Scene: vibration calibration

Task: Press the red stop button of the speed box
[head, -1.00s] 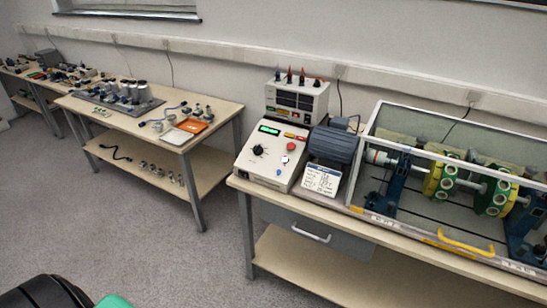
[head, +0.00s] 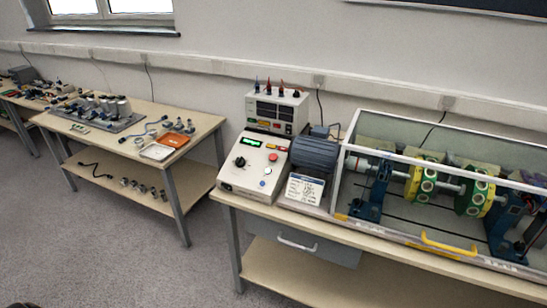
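The speed box (head: 238,180) is a white sloped console on the front table, at the left end near the motor. Its face has a green display (head: 251,143), a black knob (head: 240,161) and a red round button (head: 273,157) at the upper right. A pale round button (head: 268,170) sits below the red one, and a small blue mark is lower still. Neither of my grippers shows in the head view.
A grey motor (head: 315,151) and a clear-covered rotor rig (head: 400,222) with a yellow handle (head: 448,244) stand right of the box. A meter unit (head: 277,111) stands behind it. A white label card (head: 304,188) is in front of the motor. Another table (head: 122,151) stands left, across open floor.

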